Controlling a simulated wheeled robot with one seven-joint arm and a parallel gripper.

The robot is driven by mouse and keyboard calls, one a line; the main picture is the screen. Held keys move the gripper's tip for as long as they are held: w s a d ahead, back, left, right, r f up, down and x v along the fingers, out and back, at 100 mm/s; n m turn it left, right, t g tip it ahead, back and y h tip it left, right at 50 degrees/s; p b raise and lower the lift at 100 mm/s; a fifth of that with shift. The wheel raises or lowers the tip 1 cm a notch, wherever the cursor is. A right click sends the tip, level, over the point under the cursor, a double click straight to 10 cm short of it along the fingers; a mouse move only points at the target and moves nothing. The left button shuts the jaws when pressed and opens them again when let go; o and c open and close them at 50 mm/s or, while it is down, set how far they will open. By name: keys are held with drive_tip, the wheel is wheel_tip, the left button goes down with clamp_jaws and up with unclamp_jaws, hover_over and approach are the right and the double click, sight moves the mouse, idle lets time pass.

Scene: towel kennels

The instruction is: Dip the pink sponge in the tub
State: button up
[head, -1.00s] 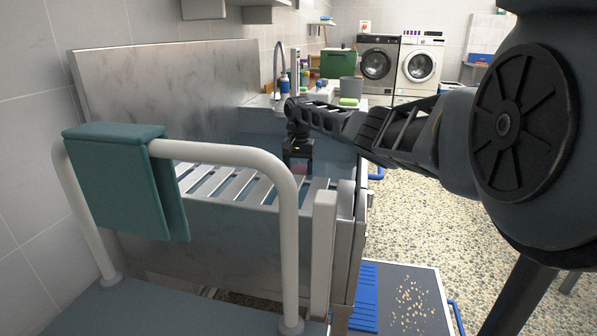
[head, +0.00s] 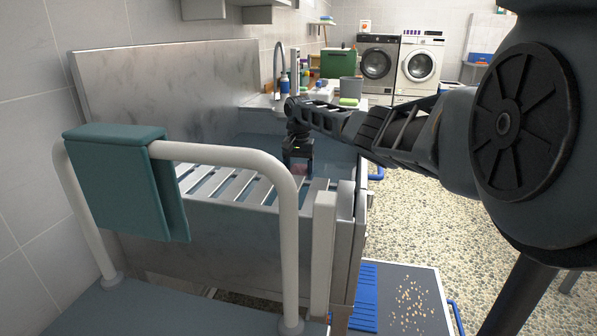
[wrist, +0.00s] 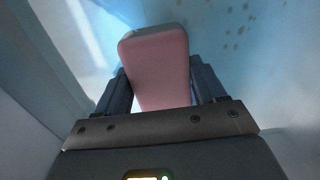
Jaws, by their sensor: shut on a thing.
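The pink sponge (wrist: 158,68) fills the middle of the wrist view, between the two fingers. My gripper (wrist: 160,90) is shut on it. In the head view my gripper (head: 298,168) points down inside the metal tub (head: 155,85), beyond the slatted rack. The sponge is a faint pinkish patch below it there, mostly hidden. The wrist view shows pale blue around the sponge, with small dark spots at the top right. I cannot tell whether the sponge touches the water.
A slatted rack (head: 225,185) lies across the near part of the tub. A white rail (head: 293,240) with a teal towel (head: 125,180) stands in front. A blue-edged mat (head: 400,295) lies on the floor.

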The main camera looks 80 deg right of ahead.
wheel_tip(320, 180, up, 13)
drive_tip(key=p, duration=1.3)
drive_tip(key=shift+f, duration=0.1)
idle(0.7)
wheel_tip(320, 180, up, 6)
drive_tip(key=p, duration=0.6)
drive_tip(key=shift+p, duration=0.35)
